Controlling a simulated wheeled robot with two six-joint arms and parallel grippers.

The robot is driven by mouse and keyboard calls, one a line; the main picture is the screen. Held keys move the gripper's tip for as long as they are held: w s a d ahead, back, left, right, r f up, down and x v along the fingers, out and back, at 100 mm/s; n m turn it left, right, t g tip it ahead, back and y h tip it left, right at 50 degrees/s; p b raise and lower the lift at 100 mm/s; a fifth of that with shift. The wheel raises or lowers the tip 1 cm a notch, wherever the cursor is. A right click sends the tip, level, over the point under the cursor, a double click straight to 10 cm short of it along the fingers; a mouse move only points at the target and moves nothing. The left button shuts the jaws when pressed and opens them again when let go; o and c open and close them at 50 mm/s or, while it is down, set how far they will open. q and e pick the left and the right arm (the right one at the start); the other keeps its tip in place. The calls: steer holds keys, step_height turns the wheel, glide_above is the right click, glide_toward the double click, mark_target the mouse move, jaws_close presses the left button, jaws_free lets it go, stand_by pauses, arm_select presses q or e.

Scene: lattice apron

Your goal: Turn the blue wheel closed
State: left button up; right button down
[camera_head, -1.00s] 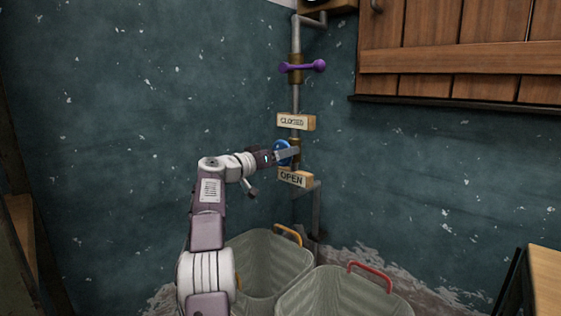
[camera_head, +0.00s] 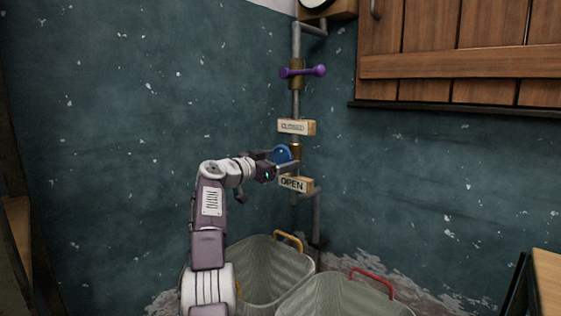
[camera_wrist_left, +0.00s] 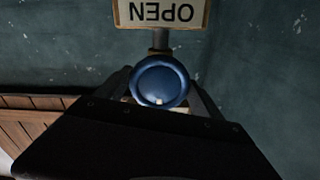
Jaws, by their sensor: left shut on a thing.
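The blue wheel (camera_head: 281,154) sits on a brass valve body on the vertical pipe, between the CLOSED sign (camera_head: 293,127) above and the OPEN sign (camera_head: 291,184) below. My left gripper (camera_head: 282,159) is at the wheel, with its fingers on either side of it. In the left wrist view the wheel (camera_wrist_left: 160,82) lies between the two fingers (camera_wrist_left: 162,92), and a small pale mark shows at its lower rim. The OPEN sign also shows there upside down (camera_wrist_left: 161,13). The gripper is shut on the wheel. My right gripper is not in view.
A purple handle (camera_head: 303,72) is higher on the same pipe. Two grey bins, one with an orange handle (camera_head: 288,239) and one with a red handle (camera_head: 371,278), stand below. A wooden cabinet (camera_head: 460,52) hangs at the upper right.

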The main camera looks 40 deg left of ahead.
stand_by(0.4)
arm_select(q)
steer(key=o, duration=1.4)
steer(key=s+b, duration=0.2)
steer(key=shift+s+a+f+b, duration=0.15)
steer(key=shift+s+f+b, duration=0.05)
steer(key=shift+f+b, duration=0.15)
steer(key=shift+s+r+p, duration=0.2)
steer(key=shift+r+p, duration=0.3)
steer(key=shift+p, duration=0.15)
steer(key=shift+s+p, duration=0.4)
steer(key=shift+s, duration=0.45)
glide_toward(280, 159)
steer(key=shift+w+b, duration=0.4)
steer(key=shift+w, duration=0.15)
